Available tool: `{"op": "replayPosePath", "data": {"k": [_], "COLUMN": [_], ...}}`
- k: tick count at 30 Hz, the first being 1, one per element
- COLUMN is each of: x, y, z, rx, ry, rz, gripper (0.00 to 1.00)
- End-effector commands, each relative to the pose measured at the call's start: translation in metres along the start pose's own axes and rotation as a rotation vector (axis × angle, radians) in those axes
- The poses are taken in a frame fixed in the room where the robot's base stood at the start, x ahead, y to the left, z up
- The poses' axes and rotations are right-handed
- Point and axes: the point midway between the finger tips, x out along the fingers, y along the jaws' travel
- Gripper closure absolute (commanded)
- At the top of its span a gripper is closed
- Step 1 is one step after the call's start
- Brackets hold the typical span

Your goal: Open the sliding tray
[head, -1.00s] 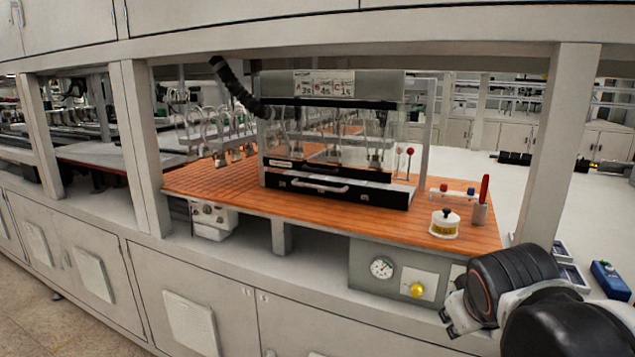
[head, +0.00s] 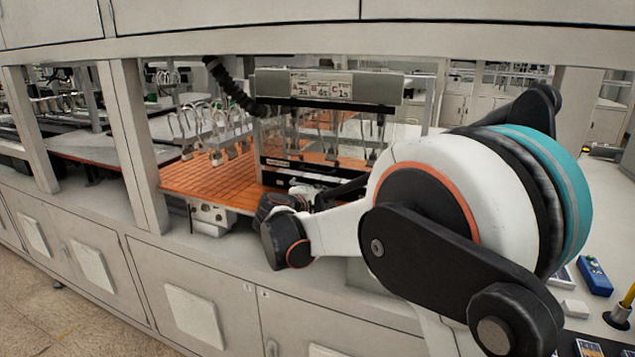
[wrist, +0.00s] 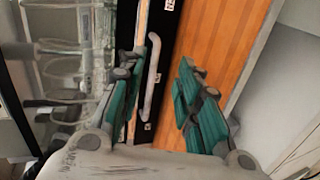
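The sliding tray's black front (wrist: 167,25) runs up and down in the wrist view, with a pale bar handle (wrist: 152,75) on it. My gripper (wrist: 157,70) has two green fingers, spread open. The handle shows between them, nearer the left finger, and neither finger is closed on it. I cannot tell how far the fingertips are from the handle. In the head view, the left end of the tray front (head: 274,180) shows under the clear hood. My arm hides the rest of the tray, and I cannot make out the fingers there.
The orange slatted worktop (head: 205,183) lies in front and left of the station. A clear-walled hood (head: 283,140) with a labelled top panel (head: 325,88) stands above the tray. A grey upright post (head: 138,145) is at left. A blue device (head: 595,277) lies at right.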

Motion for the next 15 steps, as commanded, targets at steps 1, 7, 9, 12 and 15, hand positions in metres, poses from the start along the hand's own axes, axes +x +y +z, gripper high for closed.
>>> {"op": "replayPosePath", "data": {"k": [1,7,9,12,15], "x": [-0.006,-0.019,-0.018,-0.01,0.005], "y": [-0.004,-0.014,-0.015,-0.015,-0.014], "z": [-0.023,-0.067,-0.071,-0.072,-0.072], "rx": [-0.019,-0.058,-0.062,-0.062,-0.062], "ry": [0.017,0.048,0.051,0.05,0.048], "rz": [0.026,0.095,0.104,0.106,0.105], "gripper": [0.69,0.69,0.69,0.69,0.69]}}
